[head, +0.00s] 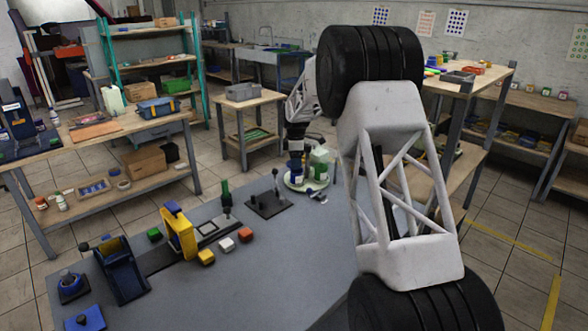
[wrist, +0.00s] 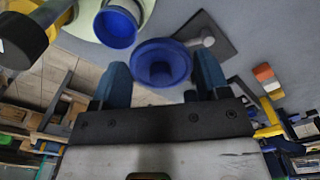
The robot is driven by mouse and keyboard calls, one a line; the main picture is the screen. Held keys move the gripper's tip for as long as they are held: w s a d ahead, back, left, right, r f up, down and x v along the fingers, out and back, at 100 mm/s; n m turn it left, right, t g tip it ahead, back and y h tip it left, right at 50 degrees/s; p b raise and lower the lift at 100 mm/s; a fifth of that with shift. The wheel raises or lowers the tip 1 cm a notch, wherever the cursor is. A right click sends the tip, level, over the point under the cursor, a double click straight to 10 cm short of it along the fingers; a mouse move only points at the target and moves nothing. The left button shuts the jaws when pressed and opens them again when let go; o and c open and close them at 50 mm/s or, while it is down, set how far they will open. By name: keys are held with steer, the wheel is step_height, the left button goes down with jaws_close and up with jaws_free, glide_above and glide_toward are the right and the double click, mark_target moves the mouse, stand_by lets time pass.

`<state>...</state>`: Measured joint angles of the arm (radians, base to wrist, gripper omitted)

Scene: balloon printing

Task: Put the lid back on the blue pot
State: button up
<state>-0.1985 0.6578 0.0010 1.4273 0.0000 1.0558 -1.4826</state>
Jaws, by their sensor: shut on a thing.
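My gripper (head: 296,142) hangs above the pale round tray at the back of the grey table. In the wrist view its two blue fingers (wrist: 162,72) stand on either side of the round blue lid (wrist: 162,50), shut on it. The lid is held in the air, its wide rim facing away from the fingers. The blue pot (wrist: 117,27) stands open on the tray, left of the lid in the wrist view, apart from it. In the head view the pot (head: 295,175) shows below my gripper, and the lid is hard to tell from the fingers.
A green-and-white container (head: 319,165) stands on the tray (head: 307,186) close beside the pot. A black-capped yellow thing (wrist: 28,38) is near in the wrist view. A black base with a lever (head: 268,203) and a yellow stand (head: 180,232) are nearby. The table's front right is clear.

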steer(key=w+d+r+n, duration=0.1)
steer(key=w, duration=0.5)
steer(key=shift+r, duration=0.2)
steer(key=shift+f, duration=0.25)
steer(key=shift+f, duration=2.95)
steer(key=shift+f, duration=0.2)
stand_by(0.4)
stand_by(0.9)
steer(key=o, duration=1)
steer(key=shift+r, duration=0.2)
